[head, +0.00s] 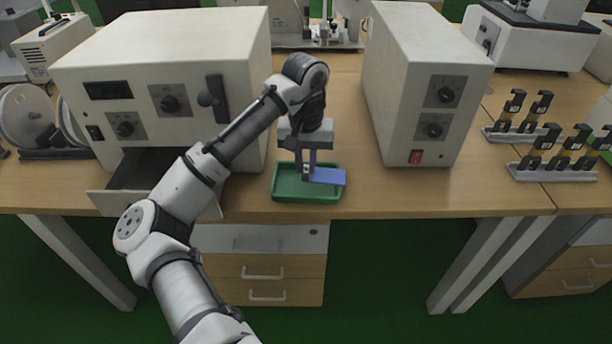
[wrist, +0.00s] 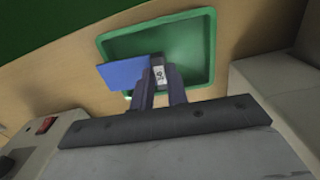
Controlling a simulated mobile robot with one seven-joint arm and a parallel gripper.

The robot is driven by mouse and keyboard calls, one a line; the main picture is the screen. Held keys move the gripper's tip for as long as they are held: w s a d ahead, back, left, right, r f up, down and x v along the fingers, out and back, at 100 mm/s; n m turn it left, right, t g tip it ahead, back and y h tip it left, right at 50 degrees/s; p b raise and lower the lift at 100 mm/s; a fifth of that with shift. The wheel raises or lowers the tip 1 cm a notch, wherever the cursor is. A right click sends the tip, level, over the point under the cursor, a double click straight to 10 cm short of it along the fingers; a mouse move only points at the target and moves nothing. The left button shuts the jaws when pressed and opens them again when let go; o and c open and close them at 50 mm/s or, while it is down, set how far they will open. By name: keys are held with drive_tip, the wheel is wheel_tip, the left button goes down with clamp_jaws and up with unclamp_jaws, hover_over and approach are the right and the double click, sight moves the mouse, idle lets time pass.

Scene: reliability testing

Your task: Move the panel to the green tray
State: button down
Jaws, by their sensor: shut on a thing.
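The panel (head: 327,177) is a flat blue piece, and it also shows in the wrist view (wrist: 126,74). My gripper (head: 306,174) is shut on one end of it, beside a small white label with dark print (wrist: 158,75). The green tray (head: 282,197) lies on the bench near its front edge. The panel is over the tray, with its free end reaching toward the right rim in the head view. In the wrist view the tray (wrist: 205,62) is behind my fingers (wrist: 160,82). I cannot tell whether the panel touches the tray.
A large cream instrument (head: 200,60) with an open drawer (head: 140,180) stands left of the tray. A narrower cream box (head: 420,85) with knobs and a red switch stands to the right. Black and yellow pieces sit in racks (head: 550,170) farther right. Bare bench lies right of the tray.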

sight(306, 171)
drive_tip(key=shift+s+f, duration=0.15)
drive_tip(key=shift+f, duration=2)
